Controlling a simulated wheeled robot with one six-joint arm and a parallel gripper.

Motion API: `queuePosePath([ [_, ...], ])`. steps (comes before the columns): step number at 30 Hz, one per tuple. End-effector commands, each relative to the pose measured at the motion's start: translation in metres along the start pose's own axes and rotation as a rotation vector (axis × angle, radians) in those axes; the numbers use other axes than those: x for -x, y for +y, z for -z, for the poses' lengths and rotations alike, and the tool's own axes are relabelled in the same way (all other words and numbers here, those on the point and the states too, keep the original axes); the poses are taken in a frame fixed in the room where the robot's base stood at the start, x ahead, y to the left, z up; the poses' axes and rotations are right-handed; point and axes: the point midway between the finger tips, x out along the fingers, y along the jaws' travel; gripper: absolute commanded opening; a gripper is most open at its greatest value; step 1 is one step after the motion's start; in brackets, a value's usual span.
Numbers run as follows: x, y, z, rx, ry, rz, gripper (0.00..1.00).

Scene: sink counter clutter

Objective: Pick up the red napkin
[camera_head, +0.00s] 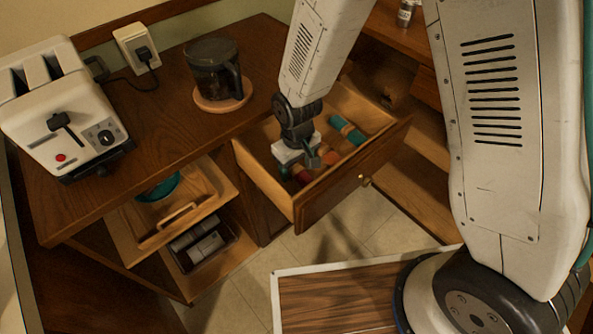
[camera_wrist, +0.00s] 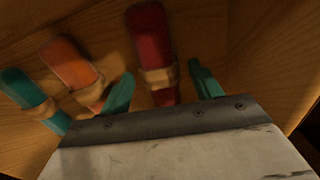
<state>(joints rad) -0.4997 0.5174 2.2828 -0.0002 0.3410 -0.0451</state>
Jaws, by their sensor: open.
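The red napkin (camera_wrist: 150,40) is rolled, with a tan ring around it, and lies in the open drawer (camera_head: 340,190). In the wrist view it lies between the two teal fingers of my gripper (camera_wrist: 160,70), with gaps on both sides. Its near end is hidden by the gripper body. My gripper is open; the fingers do not visibly press on the napkin.
An orange napkin (camera_wrist: 70,62) and a teal napkin (camera_wrist: 22,90) lie left of the red one. Drawer walls surround my gripper. A toaster (camera_head: 70,110) and a coffee pot (camera_head: 213,70) stand on the counter.

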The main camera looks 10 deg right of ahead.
Motion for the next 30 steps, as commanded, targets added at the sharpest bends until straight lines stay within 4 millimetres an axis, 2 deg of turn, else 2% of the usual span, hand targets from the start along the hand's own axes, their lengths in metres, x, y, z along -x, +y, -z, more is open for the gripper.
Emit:
queuePosePath([
  [4,0.000,0.000,0.000,0.000,0.000,0.000,0.64],
  [5,0.000,0.000,0.000,0.000,0.000,0.000,0.61],
  [9,0.000,0.000,0.000,0.000,0.000,0.000,0.22],
  [10,0.000,0.000,0.000,0.000,0.000,0.000,0.15],
  [23,0.006,0.000,0.000,0.000,0.000,0.000,0.15],
  [26,0.017,0.000,0.001,0.000,0.003,0.000,0.15],
  [30,0.040,0.000,0.001,0.000,0.004,0.000,0.15],
])
